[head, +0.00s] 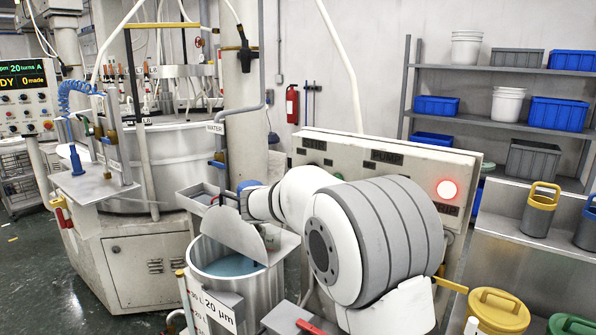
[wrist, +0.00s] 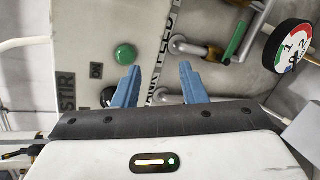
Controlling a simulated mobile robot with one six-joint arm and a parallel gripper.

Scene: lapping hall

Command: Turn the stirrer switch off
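The control panel (head: 350,150) stands behind my arm in the head view, with a pump label and a lit red lamp (head: 447,189). My arm hides much of its face. In the wrist view, a plate (wrist: 85,45) carries the STIR label (wrist: 68,92), a small ON label (wrist: 96,70) and a green lamp (wrist: 125,54). A dark round part (wrist: 108,96), perhaps the stirrer switch, shows beside the left finger and is partly hidden by it; its setting cannot be read. My gripper (wrist: 158,80) has its two blue fingers apart, with nothing seen between them.
In the wrist view, pipes with a green lever (wrist: 236,42) and a round coloured dial (wrist: 289,46) lie to the right. In the head view, a steel tank (head: 270,290) stands below my arm. A bench with a yellow-handled can (head: 537,215) is at right.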

